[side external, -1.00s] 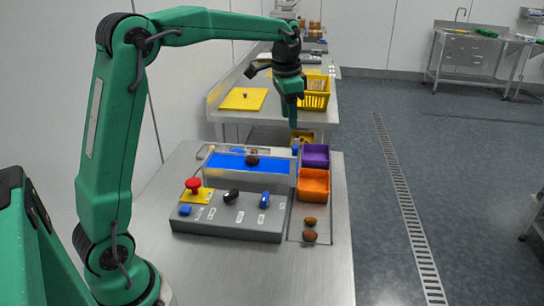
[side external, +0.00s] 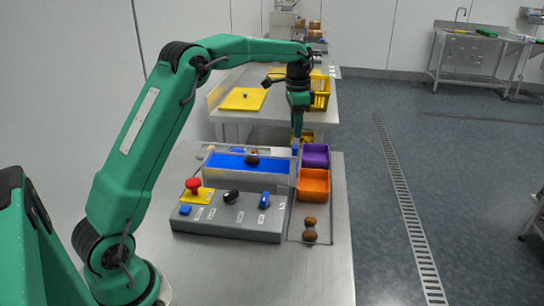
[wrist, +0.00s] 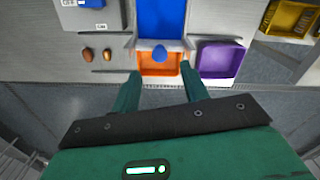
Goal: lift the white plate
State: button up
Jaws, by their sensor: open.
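I cannot make out a white plate in either view. My gripper (side external: 297,146) points down beside the far right end of the blue belt (side external: 228,164), close to the purple bin (side external: 316,155). In the wrist view my gripper (wrist: 163,72) has its two green fingers spread wide apart, with nothing held between them. Past the fingertips are the orange bin (wrist: 145,63) and a small blue rounded piece (wrist: 160,52) at the belt's end. Contact between fingers and bins cannot be told.
The control box (side external: 230,218) has a red button (side external: 193,186) and several knobs. A dark date (side external: 252,160) lies on the belt. Two brown dates (side external: 310,229) lie in front of the orange bin. A yellow crate (side external: 320,92) stands behind. The bench front (side external: 270,275) is clear.

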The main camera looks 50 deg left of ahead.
aim_at(295, 147)
jog(key=shift+f, duration=3.6)
grip_shut()
